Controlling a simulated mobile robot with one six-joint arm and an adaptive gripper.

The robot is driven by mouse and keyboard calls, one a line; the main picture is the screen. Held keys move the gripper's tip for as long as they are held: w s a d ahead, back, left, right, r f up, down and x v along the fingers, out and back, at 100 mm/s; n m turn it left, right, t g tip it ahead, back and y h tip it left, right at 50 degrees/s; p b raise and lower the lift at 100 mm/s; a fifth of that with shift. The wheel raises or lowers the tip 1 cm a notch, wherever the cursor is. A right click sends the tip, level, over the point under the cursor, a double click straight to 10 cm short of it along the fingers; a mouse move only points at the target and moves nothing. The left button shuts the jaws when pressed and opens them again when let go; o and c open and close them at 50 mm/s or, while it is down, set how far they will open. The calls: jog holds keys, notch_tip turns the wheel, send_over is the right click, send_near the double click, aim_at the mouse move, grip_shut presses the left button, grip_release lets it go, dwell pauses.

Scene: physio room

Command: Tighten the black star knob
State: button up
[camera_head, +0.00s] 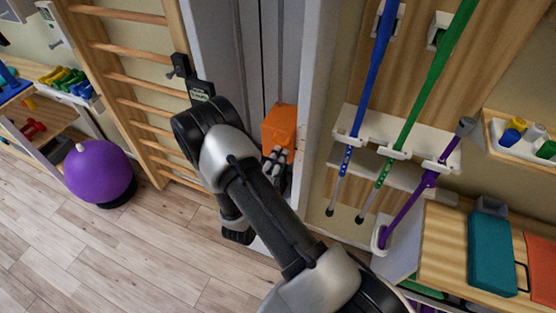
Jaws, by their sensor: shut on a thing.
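An orange block (279,125) sits on the vertical rails of a grey frame in the middle of the head view. My gripper (274,160) is at the lower front of this block, shut on a small dark part there, which I take to be the black star knob. The fingers cover the knob, so its shape and how far it is turned do not show. My arm reaches up to it from the lower right.
Wooden wall bars (130,78) with a black bracket (181,67) stand to the left. A purple ball (98,171) rests on the left. Blue, green and purple poles (407,210) hang on the right, near a wooden bench (440,251). The floor at lower left is clear.

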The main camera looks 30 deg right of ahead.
jog(key=n+b, duration=1.3)
jog(key=n, duration=1.3)
jog(key=shift+n, duration=0.4)
dwell(1.4)
dwell(0.3)
jog(key=o, duration=1.1)
jog(key=shift+c, duration=0.2)
